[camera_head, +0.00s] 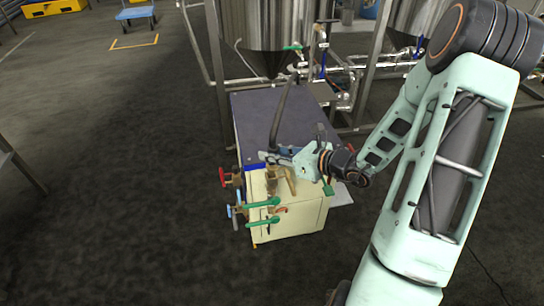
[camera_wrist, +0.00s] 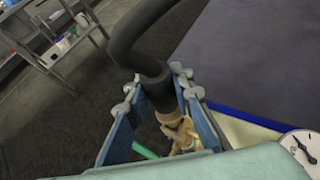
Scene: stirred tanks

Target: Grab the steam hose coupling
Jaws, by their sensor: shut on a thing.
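My gripper (camera_head: 276,158) is over the top of the cream box (camera_head: 300,215) with the valves. In the wrist view, its two blue-grey fingers (camera_wrist: 157,92) are on either side of the black steam hose's end (camera_wrist: 158,90) and its brass coupling (camera_wrist: 169,117). The gripper is shut on the coupling. The hose (camera_head: 279,118) runs up from the gripper towards the steel tank in the head view. The fingers and my wrist partly hide the coupling. I cannot tell whether it touches the brass fittings below.
A gauge (camera_wrist: 302,148) is close by at right in the wrist view. A dark flat top (camera_head: 270,115), pipes and steel tanks (camera_head: 268,25) stand behind. Open floor lies left.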

